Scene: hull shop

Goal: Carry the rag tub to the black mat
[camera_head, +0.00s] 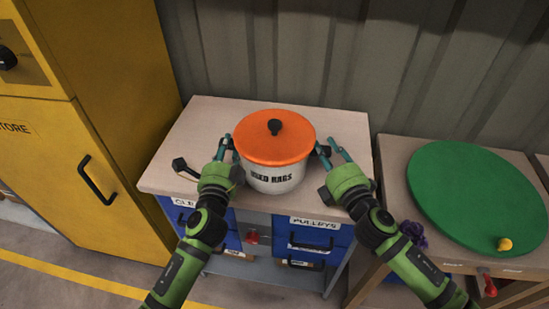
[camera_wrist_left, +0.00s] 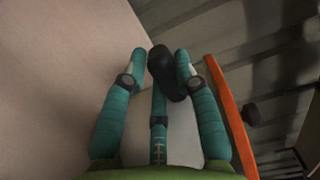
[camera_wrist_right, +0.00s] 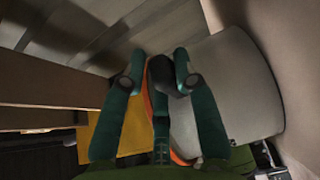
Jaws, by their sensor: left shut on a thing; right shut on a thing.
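The rag tub (camera_head: 274,172) is a pale round pot with an orange lid and a black knob. Dark lettering on its front reads as used rags. It stands upright on, or just above, the light-topped bench (camera_head: 200,118); I cannot tell which. My left gripper (camera_head: 223,146) is shut on the black handle (camera_wrist_left: 166,75) at the tub's left side. My right gripper (camera_head: 331,150) is shut on the handle (camera_wrist_right: 161,75) at its right side. I see no black mat in these views.
A corded black tool (camera_head: 181,165) lies on the bench's left part. Blue drawers (camera_head: 313,239) are below. A yellow cabinet (camera_head: 85,130) stands left. Another bench at right bears a green disc (camera_head: 475,195), a yellow ball (camera_head: 504,244) and a purple item (camera_head: 413,234). A corrugated wall is behind.

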